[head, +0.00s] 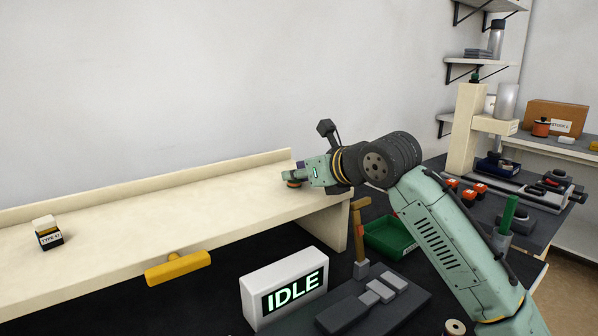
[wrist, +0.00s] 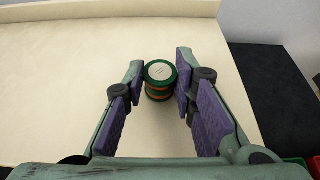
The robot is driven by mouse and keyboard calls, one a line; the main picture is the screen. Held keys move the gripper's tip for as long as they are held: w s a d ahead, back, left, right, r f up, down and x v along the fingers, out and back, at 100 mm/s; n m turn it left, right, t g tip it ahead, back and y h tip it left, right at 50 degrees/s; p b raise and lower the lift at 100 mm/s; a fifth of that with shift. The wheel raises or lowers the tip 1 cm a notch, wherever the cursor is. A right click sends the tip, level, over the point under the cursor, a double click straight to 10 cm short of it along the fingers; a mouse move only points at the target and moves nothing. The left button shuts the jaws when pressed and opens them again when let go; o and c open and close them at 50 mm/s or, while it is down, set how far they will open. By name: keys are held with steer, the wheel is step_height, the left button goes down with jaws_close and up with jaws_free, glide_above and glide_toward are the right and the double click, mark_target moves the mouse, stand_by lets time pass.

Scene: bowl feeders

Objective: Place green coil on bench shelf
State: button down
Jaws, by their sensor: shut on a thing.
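The green coil (wrist: 160,72) has green rims, a pale round top and copper-coloured winding. It stands upright between the fingertips of my gripper (wrist: 160,82) in the wrist view. My gripper is shut on it. In the head view, my gripper (head: 297,174) is over the right end of the cream bench shelf (head: 150,206), with the coil (head: 294,184) low at its tips. The coil is at or just above the shelf surface; I cannot tell whether it touches. The shelf top also shows in the wrist view (wrist: 60,70).
A small TYPE box (head: 48,236) stands at the shelf's left. A raised back lip runs along the wall. Below are an IDLE display (head: 285,288), a green tray (head: 388,238) and a yellow handle (head: 178,269). The shelf's middle is clear.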

steer(key=c, duration=1.3)
jaws_free()
steer(key=shift+s+a+r, duration=0.1)
steer(key=shift+r, duration=0.05)
